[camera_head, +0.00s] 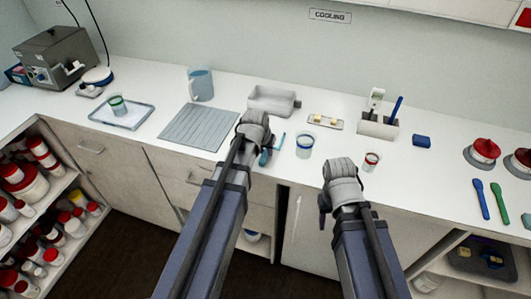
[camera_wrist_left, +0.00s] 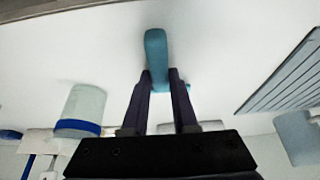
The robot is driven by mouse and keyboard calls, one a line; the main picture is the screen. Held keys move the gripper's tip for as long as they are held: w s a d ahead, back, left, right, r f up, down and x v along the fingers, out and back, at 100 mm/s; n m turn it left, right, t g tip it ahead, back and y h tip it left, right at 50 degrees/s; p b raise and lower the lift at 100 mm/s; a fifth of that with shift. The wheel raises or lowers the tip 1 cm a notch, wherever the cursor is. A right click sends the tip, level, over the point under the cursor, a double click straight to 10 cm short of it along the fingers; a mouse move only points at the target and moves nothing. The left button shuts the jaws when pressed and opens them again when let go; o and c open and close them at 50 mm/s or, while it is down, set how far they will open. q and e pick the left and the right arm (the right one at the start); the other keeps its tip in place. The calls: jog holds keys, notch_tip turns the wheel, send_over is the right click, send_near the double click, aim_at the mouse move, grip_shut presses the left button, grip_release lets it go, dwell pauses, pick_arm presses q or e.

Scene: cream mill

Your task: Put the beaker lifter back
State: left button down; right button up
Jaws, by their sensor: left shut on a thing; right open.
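The teal beaker lifter (camera_wrist_left: 156,52) is between the two dark fingers of my left gripper (camera_wrist_left: 160,80), which is shut on it. Its rounded handle sticks out past the fingertips, and a little teal shows behind the fingers. In the head view, part of the lifter (camera_head: 265,158) shows beside my left gripper (camera_head: 258,143), over the counter's front edge area; the wrist hides the rest. I cannot tell if it touches the counter. My right gripper (camera_head: 323,207) is open in front of the counter edge, its fingers mostly hidden by its wrist.
A blue-banded beaker (camera_head: 304,146) and a small red-banded cup (camera_head: 371,162) stand near my grippers. A ribbed mat (camera_head: 190,128), a grey tray (camera_head: 272,103) and a white holder (camera_head: 377,129) with upright tools lie around.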

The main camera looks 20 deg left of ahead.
pick_arm(q)
jog(key=shift+f, duration=0.15)
jog(key=c, duration=0.7)
grip_release()
jog(key=shift+r, duration=0.2)
jog(key=shift+s+r+p, duration=0.2)
jog(key=shift+r+p, duration=0.35)
jog(key=p+v, duration=1)
jog(key=v, duration=0.1)
jog(key=s+d+m+g, duration=0.1)
jog(key=s+d, duration=0.3)
jog(key=s, duration=0.1)
jog(key=s+d+f+m+g+y, duration=0.1)
jog(key=s+d+g, duration=0.1)
jog(key=s+d, duration=0.3)
jog(key=s+d+m+g, duration=0.1)
jog(key=s+d+g, duration=0.1)
jog(key=s+d, duration=0.2)
jog(key=shift+s+d+f+y, duration=0.15)
jog(key=shift+s+f, duration=0.05)
jog(key=shift+s, duration=0.25)
jog(key=shift+s+d+f+y, duration=0.15)
jog(key=shift+s+f, duration=0.05)
jog(key=shift+s, duration=0.25)
